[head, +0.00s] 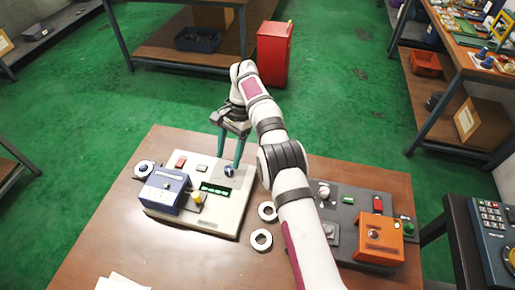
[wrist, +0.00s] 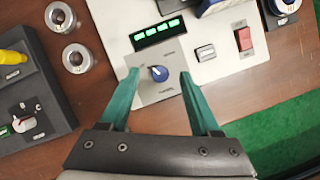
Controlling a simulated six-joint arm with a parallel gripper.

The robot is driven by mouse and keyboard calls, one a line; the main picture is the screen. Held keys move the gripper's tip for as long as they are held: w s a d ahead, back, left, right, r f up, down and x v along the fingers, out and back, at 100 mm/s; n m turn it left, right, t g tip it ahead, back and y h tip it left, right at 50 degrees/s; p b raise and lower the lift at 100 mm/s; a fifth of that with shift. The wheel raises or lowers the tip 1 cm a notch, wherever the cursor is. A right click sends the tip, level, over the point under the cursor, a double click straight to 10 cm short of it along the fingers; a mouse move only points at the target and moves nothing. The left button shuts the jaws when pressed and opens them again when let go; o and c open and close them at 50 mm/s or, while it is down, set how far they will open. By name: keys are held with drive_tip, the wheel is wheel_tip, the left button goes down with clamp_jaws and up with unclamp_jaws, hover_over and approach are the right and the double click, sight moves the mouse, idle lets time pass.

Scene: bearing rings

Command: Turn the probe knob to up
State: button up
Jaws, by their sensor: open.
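A blue round knob (wrist: 159,73) with a white pointer mark sits on a light grey plate of the white panel (wrist: 222,60). The mark points to the upper left in the wrist view; the labels around it are too small to read. The knob also shows in the head view (head: 230,171). My gripper (wrist: 159,78) is open, with its two teal fingers on either side of the knob. They appear apart from it; their height above the panel is unclear. A white knob (wrist: 23,123) sits on the dark panel, away from my gripper.
A green-lit display (wrist: 158,31), a red switch (wrist: 244,39) and a blue box (head: 164,190) are on the white panel. Two metal rings (head: 267,211) (head: 261,240) lie between the panels. The dark panel (head: 345,200) carries an orange box (head: 379,237). Bare wood shows at front left.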

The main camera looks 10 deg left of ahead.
drive_tip(key=d+r, duration=0.6)
drive_tip(key=d, duration=0.5)
drive_tip(key=shift+w+d+r, duration=0.25)
drive_tip(key=shift+w+r, duration=0.05)
drive_tip(key=shift+w, duration=0.15)
drive_tip(key=a+r+m+t+y, duration=0.3)
drive_tip(key=a+m, duration=0.2)
drive_tip(key=m, duration=0.3)
approach(229, 168)
drive_tip(key=shift+m, duration=0.4)
drive_tip(key=x, duration=0.9)
clamp_jaws()
